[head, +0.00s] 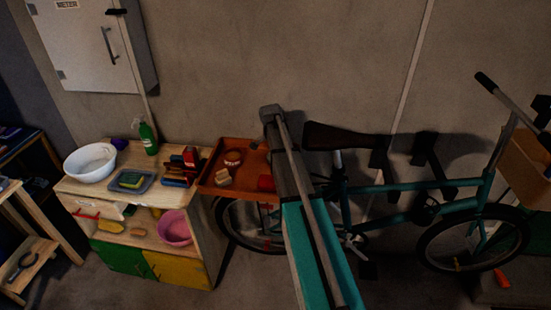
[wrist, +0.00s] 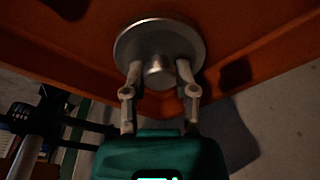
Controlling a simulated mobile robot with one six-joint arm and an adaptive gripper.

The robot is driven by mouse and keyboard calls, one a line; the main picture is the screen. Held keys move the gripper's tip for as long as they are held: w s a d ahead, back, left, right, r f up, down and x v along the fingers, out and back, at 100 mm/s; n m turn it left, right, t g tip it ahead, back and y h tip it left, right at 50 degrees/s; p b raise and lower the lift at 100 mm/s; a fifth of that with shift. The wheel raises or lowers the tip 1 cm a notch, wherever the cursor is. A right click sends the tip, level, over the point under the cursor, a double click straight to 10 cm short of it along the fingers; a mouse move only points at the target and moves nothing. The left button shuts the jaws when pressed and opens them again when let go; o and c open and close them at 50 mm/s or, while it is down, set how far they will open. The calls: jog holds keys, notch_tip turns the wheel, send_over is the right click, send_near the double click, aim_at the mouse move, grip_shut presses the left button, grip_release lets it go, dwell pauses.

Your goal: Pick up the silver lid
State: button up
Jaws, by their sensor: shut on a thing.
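The silver lid (wrist: 160,32) is a round metal disc with a knob (wrist: 159,70), seen in the wrist view. My gripper (wrist: 159,66) is shut on the lid, with one finger on each side of the knob. The lid shows against the inside of an orange tray (wrist: 60,45), near its rim. I cannot tell whether the lid touches the tray. In the head view the orange tray (head: 209,178) stands beside my arm, and I cannot make out the lid or my gripper there.
The tray also holds a red cylinder (head: 266,183) and a pale block (head: 222,177). A wooden cabinet (head: 192,243) with a white bowl (head: 90,162) and a green bottle (head: 148,139) stands left. A teal bicycle (head: 400,190) leans along the wall at right.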

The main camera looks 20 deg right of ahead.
jog(key=shift+r, duration=0.1)
notch_tip(320, 180, up, 10)
jog(key=p, duration=1)
dwell(0.8)
